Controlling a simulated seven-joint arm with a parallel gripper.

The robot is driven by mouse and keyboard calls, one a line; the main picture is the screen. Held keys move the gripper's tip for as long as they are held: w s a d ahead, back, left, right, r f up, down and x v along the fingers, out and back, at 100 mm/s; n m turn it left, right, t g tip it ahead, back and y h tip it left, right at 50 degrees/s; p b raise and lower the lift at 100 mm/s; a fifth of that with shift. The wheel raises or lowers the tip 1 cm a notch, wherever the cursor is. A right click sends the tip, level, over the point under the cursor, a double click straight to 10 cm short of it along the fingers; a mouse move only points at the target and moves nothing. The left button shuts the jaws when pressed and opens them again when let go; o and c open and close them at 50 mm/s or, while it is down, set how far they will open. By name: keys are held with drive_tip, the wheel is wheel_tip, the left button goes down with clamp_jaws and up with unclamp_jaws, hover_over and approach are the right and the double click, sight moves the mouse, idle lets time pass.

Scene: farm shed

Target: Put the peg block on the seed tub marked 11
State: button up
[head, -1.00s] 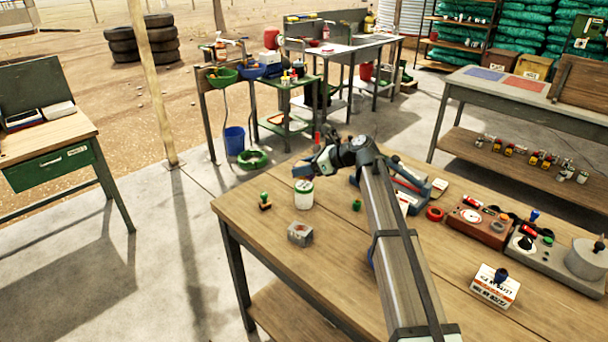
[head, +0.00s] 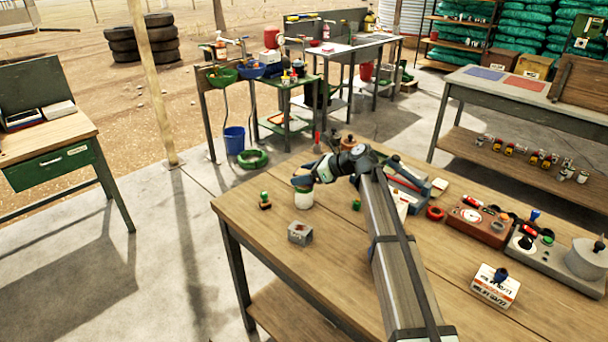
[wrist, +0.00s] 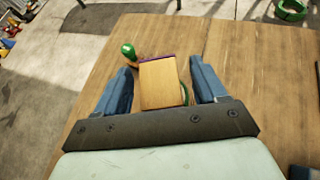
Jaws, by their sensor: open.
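A tan wooden block (wrist: 160,85) with a purple far edge, apparently the peg block, lies between my two blue fingers in the wrist view. My gripper (wrist: 160,88) is open, with a gap on each side of the block. In the head view my gripper (head: 312,176) is at the top of a small white tub (head: 303,200) at the table's left end. A bit of green shows beside the block in the wrist view, likely the tub's rim. My fingers hide the tub's top and the block in the head view. No number on the tub is readable.
A green-topped stamp (head: 265,201) stands left of the tub, and a small grey block (head: 299,234) lies in front. A red ring (head: 435,213), several devices and a white box (head: 495,287) are farther right. The wooden table (head: 260,235) is bare at its front left.

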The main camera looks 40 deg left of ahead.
drive_tip(key=shift+d+r, duration=0.2)
drive_tip(key=shift+r, duration=0.05)
drive_tip(key=v, duration=1.1)
drive_tip(key=shift+w+d, duration=0.15)
drive_tip(key=shift+d, duration=0.1)
drive_tip(key=shift+r, duration=0.1)
